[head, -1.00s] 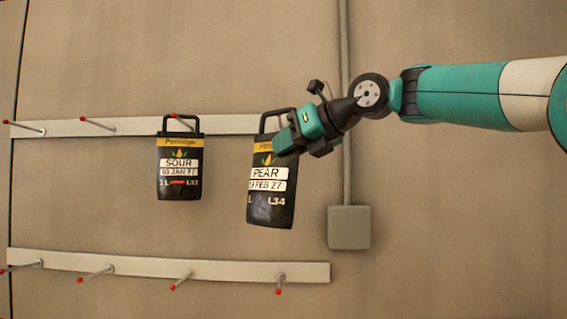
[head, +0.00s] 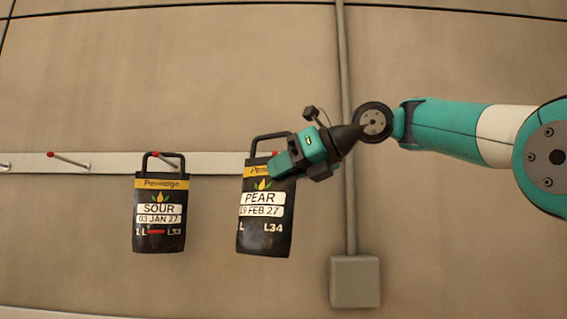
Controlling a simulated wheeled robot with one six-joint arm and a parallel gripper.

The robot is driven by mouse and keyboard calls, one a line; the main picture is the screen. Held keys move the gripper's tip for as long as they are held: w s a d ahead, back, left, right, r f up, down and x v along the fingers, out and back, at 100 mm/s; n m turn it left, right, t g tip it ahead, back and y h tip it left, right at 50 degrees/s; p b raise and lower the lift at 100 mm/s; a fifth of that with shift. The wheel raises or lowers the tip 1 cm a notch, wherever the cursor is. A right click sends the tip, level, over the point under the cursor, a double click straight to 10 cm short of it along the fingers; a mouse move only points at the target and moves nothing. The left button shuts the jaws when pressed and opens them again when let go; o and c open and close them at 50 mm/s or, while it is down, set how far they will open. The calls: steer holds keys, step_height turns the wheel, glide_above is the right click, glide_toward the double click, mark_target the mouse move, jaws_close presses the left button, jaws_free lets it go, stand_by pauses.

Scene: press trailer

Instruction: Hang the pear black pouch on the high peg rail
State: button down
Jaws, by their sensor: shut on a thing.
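The black PEAR pouch (head: 265,222) has a yellow band, white labels and a loop handle at its top. My gripper (head: 283,170) is shut on its upper right side and holds it nearly upright in front of the wall. The high peg rail (head: 112,163) is a pale strip with red-tipped pegs.
A black SOUR pouch (head: 159,225) hangs on a peg to the left. A bare peg (head: 68,159) is farther left. A vertical conduit (head: 346,120) runs down to a grey box (head: 355,282) at the right.

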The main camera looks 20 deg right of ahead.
steer(key=shift+w+d+p, duration=0.2)
steer(key=shift+w+p, duration=0.25)
steer(key=shift+w, duration=0.2)
steer(key=shift+w+d+p, duration=0.2)
steer(key=shift+w+p, duration=0.2)
steer(key=shift+w, duration=0.2)
steer(key=shift+w+d+p, duration=0.15)
steer(key=shift+d+p, duration=0.1)
steer(key=shift+p, duration=0.05)
steer(key=shift+w, duration=0.1)
steer(key=shift+w+d+r+p, duration=0.1)
steer(key=shift+w+d+p, duration=0.2)
steer(key=shift+w+p, duration=0.4)
steer(key=shift+w+d+f+p, duration=0.1)
steer(key=shift+w+d+p, duration=0.2)
steer(key=shift+w, duration=0.7)
steer(key=shift+w+d+r+p, duration=0.1)
steer(key=shift+w+d+p, duration=0.15)
steer(key=shift+w+p, duration=0.5)
steer(key=shift+w+d+f+b, duration=0.15)
steer(key=shift+w+f+b, duration=0.4)
steer(key=shift+f+b, duration=0.35)
steer(key=shift+r, duration=0.15)
